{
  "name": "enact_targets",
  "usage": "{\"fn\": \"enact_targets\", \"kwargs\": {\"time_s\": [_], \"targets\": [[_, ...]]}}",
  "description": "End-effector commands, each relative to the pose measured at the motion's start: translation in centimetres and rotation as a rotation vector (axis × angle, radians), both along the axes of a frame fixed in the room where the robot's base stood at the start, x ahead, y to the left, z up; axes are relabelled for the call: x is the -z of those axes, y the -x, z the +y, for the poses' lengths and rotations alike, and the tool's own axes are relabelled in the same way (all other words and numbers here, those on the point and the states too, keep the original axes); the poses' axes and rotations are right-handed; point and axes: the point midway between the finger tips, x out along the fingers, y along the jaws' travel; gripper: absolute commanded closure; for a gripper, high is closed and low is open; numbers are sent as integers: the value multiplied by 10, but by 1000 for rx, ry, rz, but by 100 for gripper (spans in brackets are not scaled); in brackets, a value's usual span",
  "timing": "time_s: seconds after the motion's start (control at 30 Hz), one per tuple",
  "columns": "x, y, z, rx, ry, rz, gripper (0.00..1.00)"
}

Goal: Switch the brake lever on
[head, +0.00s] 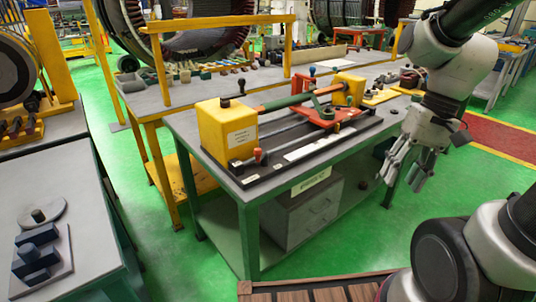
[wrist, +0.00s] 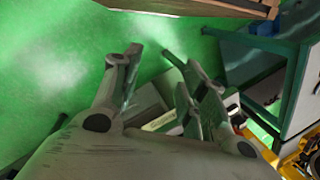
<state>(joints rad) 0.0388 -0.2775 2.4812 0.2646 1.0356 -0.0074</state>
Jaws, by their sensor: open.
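A winding machine stands on a grey table (head: 220,170) in the head view, with a yellow box (head: 226,132) at its left end and a red carriage (head: 330,113) on rails. My gripper (head: 403,180) is open and empty, right of the table and apart from the machine. In the wrist view its fingers (wrist: 153,54) are spread over green floor.
A yellow frame (head: 220,25) stands behind the machine. A side bench (head: 70,190) with blue blocks (head: 38,255) is at the left. A drawer cabinet (head: 305,210) sits under the table.

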Motion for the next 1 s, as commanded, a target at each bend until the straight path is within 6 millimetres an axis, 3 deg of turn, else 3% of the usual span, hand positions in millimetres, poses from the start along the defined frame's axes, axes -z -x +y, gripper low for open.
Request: {"fn": "enact_targets", "kwargs": {"time_s": [0.17,0.27,0.47,0.57,0.7,0.83,1.0], "targets": [[27,-3,29,84,-122,170,57],[46,-6,56,170,-232,303,57],[76,-34,133,429,-537,583,57],[85,-66,172,592,-722,695,57],[91,-130,211,818,-1000,768,57],[84,-178,223,936,-1192,750,57],[75,-203,230,976,-1287,723,57]]}}
